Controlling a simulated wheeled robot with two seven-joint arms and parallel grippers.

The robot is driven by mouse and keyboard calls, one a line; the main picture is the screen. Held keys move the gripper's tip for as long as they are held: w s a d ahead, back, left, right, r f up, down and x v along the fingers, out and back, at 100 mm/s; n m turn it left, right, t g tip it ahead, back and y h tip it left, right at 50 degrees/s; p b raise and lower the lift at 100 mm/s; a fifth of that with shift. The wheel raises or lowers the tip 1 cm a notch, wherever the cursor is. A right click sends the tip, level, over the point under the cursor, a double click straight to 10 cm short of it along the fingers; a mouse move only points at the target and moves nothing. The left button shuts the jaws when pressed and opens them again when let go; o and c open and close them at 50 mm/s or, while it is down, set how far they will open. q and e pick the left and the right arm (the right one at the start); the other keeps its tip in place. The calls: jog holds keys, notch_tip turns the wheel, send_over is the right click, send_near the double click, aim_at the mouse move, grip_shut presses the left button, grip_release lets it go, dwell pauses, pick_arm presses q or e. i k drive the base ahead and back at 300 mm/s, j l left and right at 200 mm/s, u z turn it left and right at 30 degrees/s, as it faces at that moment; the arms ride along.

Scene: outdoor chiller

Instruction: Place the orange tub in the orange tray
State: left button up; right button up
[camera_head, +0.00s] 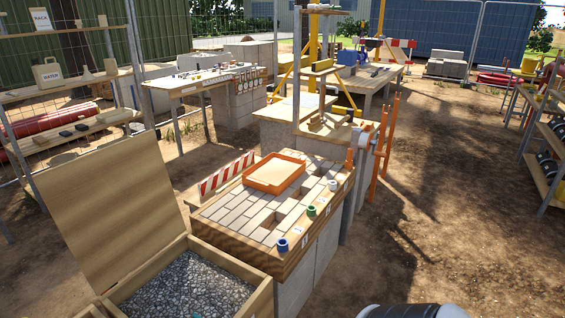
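The orange tray (274,173) is shallow and looks empty. It lies on the far left part of a paved, wood-edged bench top. A row of small tubs stands along the bench's right edge: a blue tub (282,244) nearest, a green tub (311,211), then a pale tub (332,185). A small orange shape (349,159) at the far end of this row may be the orange tub; it is too small to be sure. Neither of my grippers shows in the head view.
An open wooden box of gravel (190,290) with a raised lid (105,210) stands at the front left. A red-and-white striped board (227,174) is behind the bench's left side. Orange uprights (384,150) stand beyond it. Bare ground (450,220) lies open at right.

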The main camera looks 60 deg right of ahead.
aim_at(272, 174)
jog(key=i+l, duration=0.1)
jog(key=l, duration=0.35)
jog(key=i+l, duration=0.1)
jog(key=l, duration=0.35)
jog(key=i+l, duration=0.1)
jog(key=l, duration=0.3)
jog(key=i+l, duration=0.1)
jog(key=l, duration=0.35)
jog(key=i+l, duration=0.1)
jog(key=l, duration=0.35)
jog(key=i+l, duration=0.1)
jog(key=l, duration=0.35)
jog(key=i+l, duration=0.1)
jog(key=l, duration=0.35)
jog(key=i+l, duration=0.1)
jog(key=l, duration=0.3)
jog(key=z, duration=0.05)
